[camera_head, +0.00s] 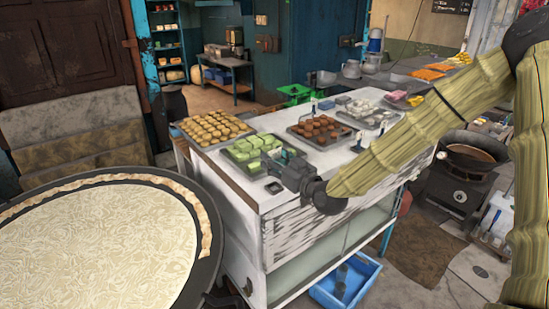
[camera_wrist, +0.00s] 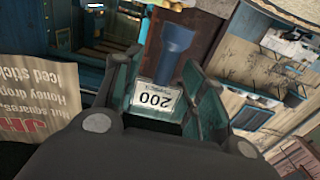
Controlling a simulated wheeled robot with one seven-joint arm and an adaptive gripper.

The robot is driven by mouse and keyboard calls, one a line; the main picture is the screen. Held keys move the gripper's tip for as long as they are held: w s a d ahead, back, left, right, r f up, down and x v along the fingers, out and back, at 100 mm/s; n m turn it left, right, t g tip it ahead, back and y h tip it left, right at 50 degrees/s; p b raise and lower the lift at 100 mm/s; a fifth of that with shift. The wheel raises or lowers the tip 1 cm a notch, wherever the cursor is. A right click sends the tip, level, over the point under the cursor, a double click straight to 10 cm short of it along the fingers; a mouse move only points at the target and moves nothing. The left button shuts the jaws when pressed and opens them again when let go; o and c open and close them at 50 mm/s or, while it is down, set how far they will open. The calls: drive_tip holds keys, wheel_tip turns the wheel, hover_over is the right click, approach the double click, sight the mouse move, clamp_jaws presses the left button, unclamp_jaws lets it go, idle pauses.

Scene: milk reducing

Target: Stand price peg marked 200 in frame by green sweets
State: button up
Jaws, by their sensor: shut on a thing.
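The price peg (camera_wrist: 153,100) carries a white label reading 200, upside down in the wrist view, with a blue stem-like part beyond it. My gripper (camera_wrist: 158,88) is shut on it, a finger on either side. In the head view my gripper (camera_head: 280,158) is over the counter's near edge, at the right side of the green sweets (camera_head: 252,146). The peg cannot be made out there. A small dark square frame (camera_head: 274,187) is on the counter top near the front corner, in front of the green sweets' tray.
The white counter (camera_head: 232,185) also bears trays of yellow sweets (camera_head: 212,128) and brown sweets (camera_head: 318,128). Small dark upright holders stand near the trays. A large round pan (camera_head: 90,245) is at left, a blue crate (camera_head: 345,283) below. A paper sign (camera_wrist: 40,103) shows in the wrist view.

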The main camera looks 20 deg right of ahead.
drive_tip(key=shift+w+f, duration=0.4)
drive_tip(key=shift+f, duration=0.25)
drive_tip(key=shift+w+f, duration=0.4)
drive_tip(key=shift+f, duration=0.2)
drive_tip(key=shift+f+b, duration=0.2)
drive_tip(key=shift+b, duration=0.15)
drive_tip(key=shift+s+f, duration=0.15)
drive_tip(key=shift+s, duration=0.35)
drive_tip(key=shift+w+f+b, duration=0.25)
drive_tip(key=shift+f+b, duration=0.6)
drive_tip(key=shift+f, duration=0.2)
drive_tip(key=shift+s+f+b, duration=0.15)
drive_tip(key=shift+f+b, duration=0.2)
drive_tip(key=shift+b, duration=0.05)
drive_tip(key=shift+f+b, duration=0.2)
drive_tip(key=shift+b, duration=0.1)
drive_tip(key=o, duration=1.1)
